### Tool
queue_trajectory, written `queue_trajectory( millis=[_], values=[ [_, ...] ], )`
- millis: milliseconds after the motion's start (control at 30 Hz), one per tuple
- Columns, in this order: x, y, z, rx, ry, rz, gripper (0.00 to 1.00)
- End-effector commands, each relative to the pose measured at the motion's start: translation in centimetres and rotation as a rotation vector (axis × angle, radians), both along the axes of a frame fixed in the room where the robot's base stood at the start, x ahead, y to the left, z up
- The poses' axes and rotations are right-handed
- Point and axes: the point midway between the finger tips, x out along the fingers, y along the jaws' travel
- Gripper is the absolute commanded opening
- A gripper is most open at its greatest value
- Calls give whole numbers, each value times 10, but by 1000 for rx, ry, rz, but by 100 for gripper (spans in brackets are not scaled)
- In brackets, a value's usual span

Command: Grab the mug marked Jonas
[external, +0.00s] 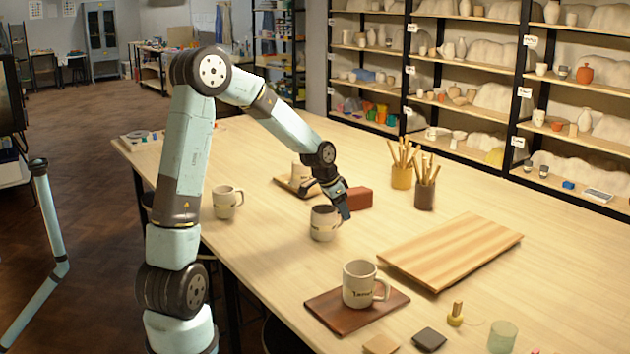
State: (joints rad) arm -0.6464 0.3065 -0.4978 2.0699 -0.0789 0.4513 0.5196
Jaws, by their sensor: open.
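My gripper (328,198) is open, pointing down just above and behind a grey mug with a dark band (323,226). I cannot tell whether a finger touches this mug, and no name on it is readable. A cream mug (358,287) with small dark lettering stands upright on a brown board (325,310) at the front; I cannot read the lettering for certain. Another cream mug (224,204) stands at the left, its marking too small to read. A pale mug (299,172) stands behind my gripper on a small tray (284,182), partly hidden.
A red-brown block (358,198) lies right beside my gripper. Two pots of wooden tools (401,176) (425,195) stand behind it. A striped wooden board (450,250) lies at the right. Small items and a glass (502,337) sit at the front right. Shelves line the back.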

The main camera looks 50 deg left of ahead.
Motion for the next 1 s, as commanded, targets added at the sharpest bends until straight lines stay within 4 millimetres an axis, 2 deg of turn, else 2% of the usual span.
queue_trajectory(
  millis=[200, 467, 900, 1000],
  values=[
    [7, -2, -17, -1, 1, 0, 44],
    [7, -2, -18, 0, 0, 0, 44],
    [7, -2, -18, 0, 0, 0, 2],
    [7, -2, -18, 0, 0, 0, 0]
  ],
)
